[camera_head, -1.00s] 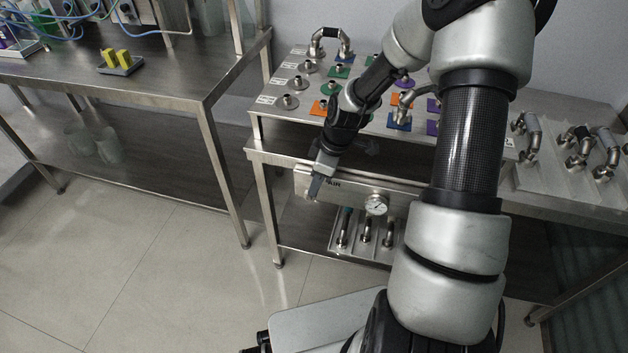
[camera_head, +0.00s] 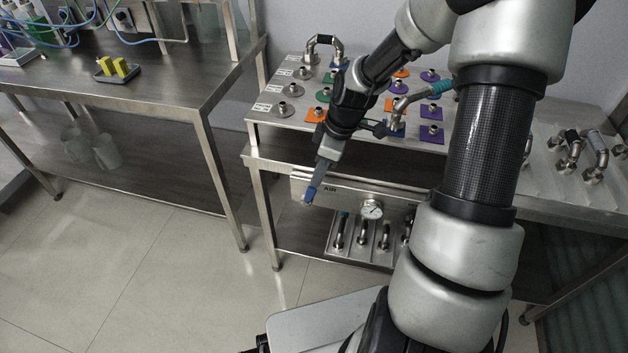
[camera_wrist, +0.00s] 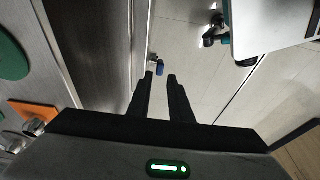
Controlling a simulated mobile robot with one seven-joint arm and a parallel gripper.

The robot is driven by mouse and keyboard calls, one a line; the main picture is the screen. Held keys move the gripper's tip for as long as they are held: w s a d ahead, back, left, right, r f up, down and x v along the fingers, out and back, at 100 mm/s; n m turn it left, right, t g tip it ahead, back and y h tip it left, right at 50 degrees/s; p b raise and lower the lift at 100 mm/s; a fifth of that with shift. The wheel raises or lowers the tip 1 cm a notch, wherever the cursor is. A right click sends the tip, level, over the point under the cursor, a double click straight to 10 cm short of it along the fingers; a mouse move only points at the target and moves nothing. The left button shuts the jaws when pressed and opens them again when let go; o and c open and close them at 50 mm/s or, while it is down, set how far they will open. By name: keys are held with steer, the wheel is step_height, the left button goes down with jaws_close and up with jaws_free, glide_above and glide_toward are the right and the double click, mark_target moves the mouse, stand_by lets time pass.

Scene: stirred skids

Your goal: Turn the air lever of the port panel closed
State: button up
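The port panel (camera_head: 345,195) is a metal front marked AIR under the right-hand bench, with a round gauge (camera_head: 371,209). The blue air lever (camera_head: 308,196) shows at the panel's left end, just below my gripper (camera_head: 319,180). In the wrist view the blue lever (camera_wrist: 160,68) shows small, just beyond the fingertips and in line with the gap between them. My gripper (camera_wrist: 161,76) is open there, with nothing between its fingers. I cannot tell whether a finger touches the lever. The lever's mount is hidden.
The bench top (camera_head: 262,125) above the panel carries several ports on coloured plates and a bent pipe with a teal grip (camera_head: 440,87). More pipes (camera_head: 361,235) stand on the shelf below. The floor (camera_head: 150,270) in front is clear.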

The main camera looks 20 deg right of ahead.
steer(key=p+v, duration=0.2)
steer(key=v, duration=0.7)
steer(key=shift+r, duration=0.4)
steer(key=shift+d, duration=0.1)
